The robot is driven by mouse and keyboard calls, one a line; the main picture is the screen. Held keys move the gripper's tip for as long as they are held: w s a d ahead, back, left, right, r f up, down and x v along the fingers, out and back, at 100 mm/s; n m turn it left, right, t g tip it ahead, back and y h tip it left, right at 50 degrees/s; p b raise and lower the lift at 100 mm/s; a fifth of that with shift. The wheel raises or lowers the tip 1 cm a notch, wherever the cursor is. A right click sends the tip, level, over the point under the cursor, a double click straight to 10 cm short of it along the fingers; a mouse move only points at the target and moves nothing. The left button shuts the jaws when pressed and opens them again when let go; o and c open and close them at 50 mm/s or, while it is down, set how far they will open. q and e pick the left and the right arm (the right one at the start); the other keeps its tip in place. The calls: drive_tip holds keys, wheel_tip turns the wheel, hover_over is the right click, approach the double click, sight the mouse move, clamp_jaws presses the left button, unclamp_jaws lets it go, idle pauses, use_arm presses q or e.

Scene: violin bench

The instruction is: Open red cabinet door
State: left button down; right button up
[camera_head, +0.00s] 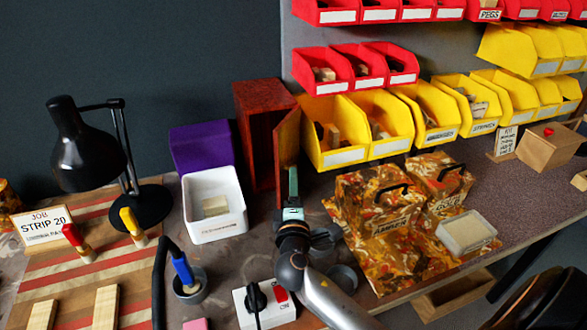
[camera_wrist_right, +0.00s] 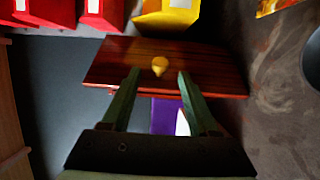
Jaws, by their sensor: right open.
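The red cabinet (camera_head: 254,128) stands at the back of the bench, beside the purple box. A lighter orange-brown panel, apparently its door (camera_head: 287,138), stands at an angle at its right side, seemingly ajar. My right gripper (camera_head: 291,178) is low in front of this panel. In the right wrist view, a red-brown wood panel (camera_wrist_right: 205,72) with a yellow knob (camera_wrist_right: 159,66) lies ahead of the open fingers (camera_wrist_right: 158,78). The knob is between the two finger lines and not visibly gripped. Contact with the panel cannot be told. My left gripper is not seen.
Yellow bins (camera_head: 340,156) hang close right of the cabinet. A white tub (camera_head: 232,232) and a purple box (camera_head: 203,148) are left. Camouflage-patterned boxes (camera_head: 352,215) stand right of my arm. A black lamp (camera_head: 84,150) is far left.

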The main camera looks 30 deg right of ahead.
drive_tip(key=x, duration=0.6)
drive_tip(key=shift+w+d, duration=0.1)
drive_tip(key=shift+w, duration=0.1)
clamp_jaws()
idle(1.2)
